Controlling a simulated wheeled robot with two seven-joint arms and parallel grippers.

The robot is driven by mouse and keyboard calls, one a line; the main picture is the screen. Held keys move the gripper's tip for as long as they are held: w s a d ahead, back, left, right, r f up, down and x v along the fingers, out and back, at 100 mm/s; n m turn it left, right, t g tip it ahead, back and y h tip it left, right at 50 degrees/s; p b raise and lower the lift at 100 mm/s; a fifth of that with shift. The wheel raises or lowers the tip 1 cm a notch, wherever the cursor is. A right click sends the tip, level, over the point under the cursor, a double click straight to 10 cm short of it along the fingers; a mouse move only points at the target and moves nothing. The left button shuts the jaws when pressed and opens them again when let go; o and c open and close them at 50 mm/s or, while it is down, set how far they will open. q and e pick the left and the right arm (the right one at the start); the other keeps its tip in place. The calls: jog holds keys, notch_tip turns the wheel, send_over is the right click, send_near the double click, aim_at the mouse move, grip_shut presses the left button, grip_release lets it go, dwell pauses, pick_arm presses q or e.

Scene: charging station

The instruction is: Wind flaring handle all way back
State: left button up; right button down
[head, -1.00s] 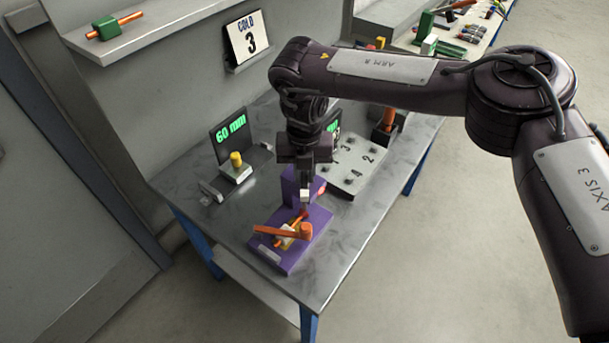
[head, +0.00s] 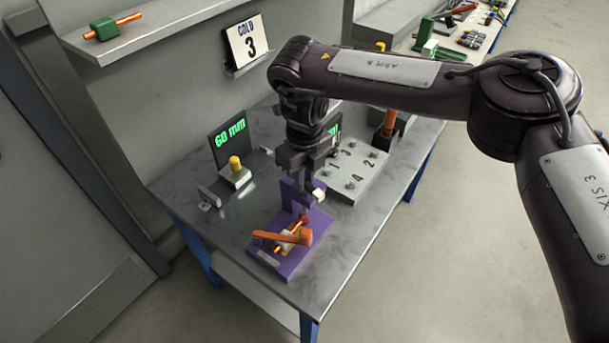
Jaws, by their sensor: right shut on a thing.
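The flaring tool has a purple base (head: 285,262) and stands near the front edge of the bench. An orange flaring handle (head: 282,237) lies across its top, over a brass-coloured part (head: 284,247). A small red grip (head: 304,218) rises at the handle's right end. My right gripper (head: 304,207) points down from above and is shut on this grip. Its fingertips are small and partly blend with the purple upright behind them. My left gripper is not in view.
A 60 mm display (head: 230,134) stands behind a fixture with a yellow knob (head: 235,163), left of the tool. A numbered grey plate (head: 350,172) lies behind right. A COLD 3 sign (head: 247,44) hangs on the wall. The bench's front right corner is clear.

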jog(key=shift+w+r, duration=0.1)
dwell(0.4)
jog(key=c, duration=1.4)
grip_release()
jog(key=shift+o, duration=0.2)
notch_tip(320, 180, up, 8)
jog(key=shift+f+b, duration=0.15)
jog(key=shift+b, duration=0.55)
